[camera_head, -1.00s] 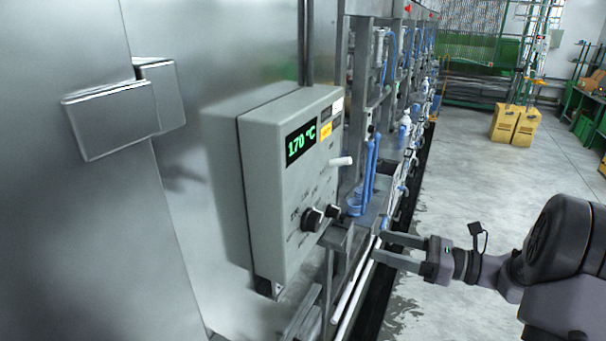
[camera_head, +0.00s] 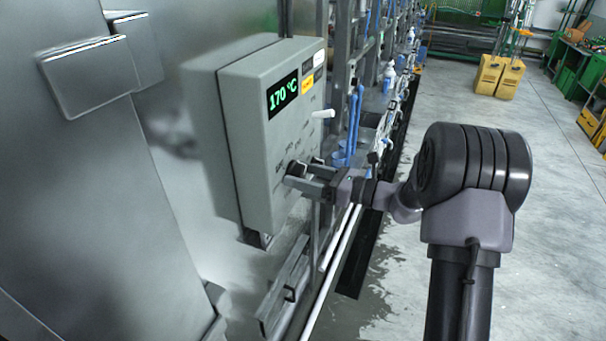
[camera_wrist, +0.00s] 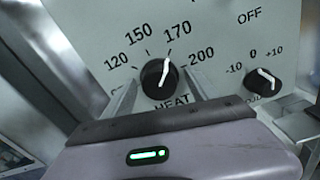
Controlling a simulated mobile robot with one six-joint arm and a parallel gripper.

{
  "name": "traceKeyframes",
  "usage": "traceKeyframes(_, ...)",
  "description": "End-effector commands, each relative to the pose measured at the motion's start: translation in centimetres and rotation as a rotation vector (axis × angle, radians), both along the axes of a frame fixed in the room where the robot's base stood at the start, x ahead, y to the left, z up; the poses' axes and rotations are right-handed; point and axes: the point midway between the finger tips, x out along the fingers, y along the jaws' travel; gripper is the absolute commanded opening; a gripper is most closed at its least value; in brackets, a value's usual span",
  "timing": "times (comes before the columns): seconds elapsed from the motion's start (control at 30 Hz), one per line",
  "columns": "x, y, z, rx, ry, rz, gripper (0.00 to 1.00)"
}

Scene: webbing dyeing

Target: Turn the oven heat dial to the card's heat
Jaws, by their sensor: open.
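The grey oven control box (camera_head: 245,150) has a green display (camera_head: 283,95) reading 170 °C. In the wrist view the black heat dial (camera_wrist: 158,82) carries a white pointer aimed up and slightly right, near the 170 mark. Marks 120, 150, 170 and 200 are readable around it. My gripper (camera_wrist: 160,88) is open, with one finger on each side of the dial; I cannot tell whether they touch it. In the head view my gripper (camera_head: 305,179) reaches the box's lower face and partly hides the dials.
A smaller dial (camera_wrist: 263,82) marked -10, 0, +10 is right of the heat dial. A white lever (camera_head: 323,114) sticks out below the display. A metal frame with blue parts stands behind the box. The floor to the right is open, with yellow containers (camera_head: 497,76) far back.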

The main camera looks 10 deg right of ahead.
Motion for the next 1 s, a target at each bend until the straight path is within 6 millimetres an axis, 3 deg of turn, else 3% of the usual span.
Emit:
traceKeyframes(0.17,0.0,-0.01,0.0,0.0,0.0,0.0,0.68)
traceKeyframes(0.5,-0.01,-0.04,0.02,0.0,0.0,0.0,0.06)
traceKeyframes(1.0,-0.01,-0.05,-0.5,-0.104,-0.147,0.0,0.06)
